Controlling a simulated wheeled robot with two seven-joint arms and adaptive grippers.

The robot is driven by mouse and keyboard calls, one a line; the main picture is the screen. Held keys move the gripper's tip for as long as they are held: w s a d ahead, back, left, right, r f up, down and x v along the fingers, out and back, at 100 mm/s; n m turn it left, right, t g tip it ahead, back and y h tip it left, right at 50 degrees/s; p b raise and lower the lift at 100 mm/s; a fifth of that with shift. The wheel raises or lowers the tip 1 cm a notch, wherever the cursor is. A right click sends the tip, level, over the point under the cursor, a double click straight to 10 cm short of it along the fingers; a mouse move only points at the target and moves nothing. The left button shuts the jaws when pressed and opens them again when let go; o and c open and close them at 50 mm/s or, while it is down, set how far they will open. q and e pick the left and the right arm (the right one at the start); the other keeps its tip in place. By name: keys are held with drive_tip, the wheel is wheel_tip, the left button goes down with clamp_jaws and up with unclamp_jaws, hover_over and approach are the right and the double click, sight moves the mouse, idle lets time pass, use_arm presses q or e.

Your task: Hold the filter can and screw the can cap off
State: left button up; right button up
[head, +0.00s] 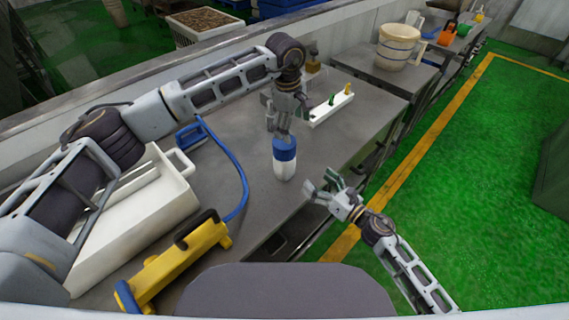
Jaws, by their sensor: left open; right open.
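The filter can (284,169) is a white cylinder standing upright on the grey metal table (330,140). Its blue can cap (285,149) sits on top. My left gripper (284,135) points down directly above the cap, open, with its fingertips at or just over the cap's top; I cannot tell whether they touch it. My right gripper (323,187) is open and empty, to the right of the can and lower in the picture, near the table's front edge. It is apart from the can.
A white bin (130,225) stands at the left. A yellow tool (178,262) with a blue hose (240,180) lies in front of it. A white block with coloured pegs (332,107) lies behind the can. A cream bucket (397,47) stands on the farther table.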

sight(291, 165)
use_arm(q)
drive_tip(key=shift+s+a+m+g+y, duration=0.15)
drive_tip(key=shift+s+a+m+y, duration=0.15)
drive_tip(key=shift+a, duration=0.3)
drive_tip(key=shift+s+a+m+g+y, duration=0.2)
drive_tip(key=shift+s+a, duration=0.15)
drive_tip(key=shift+a, duration=0.25)
drive_tip(key=shift+s+a+m, duration=0.1)
drive_tip(key=shift+a+m, duration=0.05)
drive_tip(key=shift+m, duration=0.15)
use_arm(e)
drive_tip(key=n, duration=0.1)
drive_tip(key=s+a+n+y, duration=0.1)
drive_tip(key=n, duration=0.1)
drive_tip(key=shift+a+r+n+g, duration=0.1)
drive_tip(key=shift+r+n+g, duration=0.05)
drive_tip(key=shift+n+g, duration=0.15)
drive_tip(key=shift+a, duration=0.1)
drive_tip(key=shift+x, duration=6.8)
